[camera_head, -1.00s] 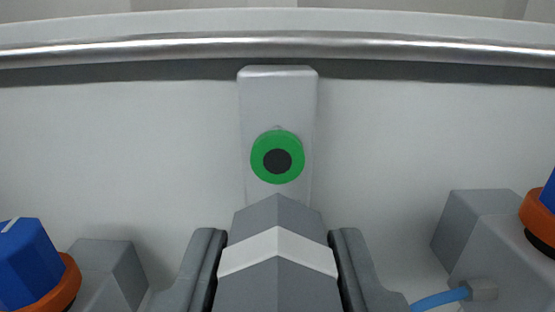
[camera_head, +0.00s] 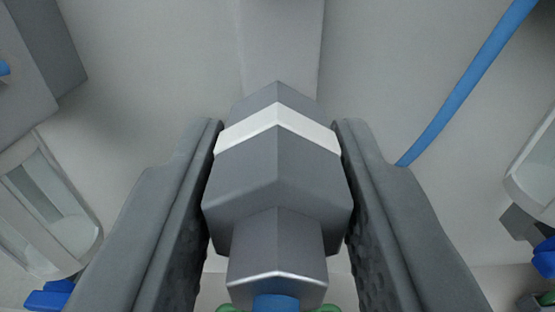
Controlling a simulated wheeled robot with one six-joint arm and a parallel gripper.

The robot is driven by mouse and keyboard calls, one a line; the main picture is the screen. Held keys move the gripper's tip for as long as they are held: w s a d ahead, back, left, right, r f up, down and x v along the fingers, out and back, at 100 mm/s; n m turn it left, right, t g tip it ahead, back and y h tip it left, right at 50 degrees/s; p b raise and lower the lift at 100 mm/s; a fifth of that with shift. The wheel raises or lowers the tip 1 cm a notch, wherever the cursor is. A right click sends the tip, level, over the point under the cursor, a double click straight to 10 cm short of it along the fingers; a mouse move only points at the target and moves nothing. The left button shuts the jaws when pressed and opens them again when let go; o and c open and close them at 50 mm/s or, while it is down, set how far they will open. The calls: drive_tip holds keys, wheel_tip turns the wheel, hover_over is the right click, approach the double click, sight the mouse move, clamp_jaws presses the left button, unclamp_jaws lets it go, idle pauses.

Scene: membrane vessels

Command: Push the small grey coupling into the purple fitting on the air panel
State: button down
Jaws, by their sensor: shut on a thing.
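A grey coupling (camera_head: 277,180) with a white band sits between the two dark fingers of my gripper (camera_head: 278,140) in the middle of the view. The fingers are shut on its sides. Its narrower near end points down the picture, with a blue piece at the bottom edge. The purple fitting and the air panel cannot be made out in this view.
A blue hose (camera_head: 460,95) runs slantwise at the upper right, beside the right finger. A grey block (camera_head: 35,60) is at the upper left. White-framed clear windows stand at the left (camera_head: 50,205) and right edges. Pale wall lies behind.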

wheel_tip(320, 180, down, 7)
drive_tip(key=s, duration=0.1)
drive_tip(key=shift+s, duration=0.25)
drive_tip(key=shift+w, duration=0.15)
drive_tip(key=shift+w, duration=2.8)
drive_tip(key=shift+w+r, duration=0.1)
drive_tip(key=shift+w, duration=0.4)
drive_tip(key=c, duration=0.9)
unclamp_jaws()
drive_tip(key=s, duration=1.7)
drive_tip(key=shift+s, duration=0.15)
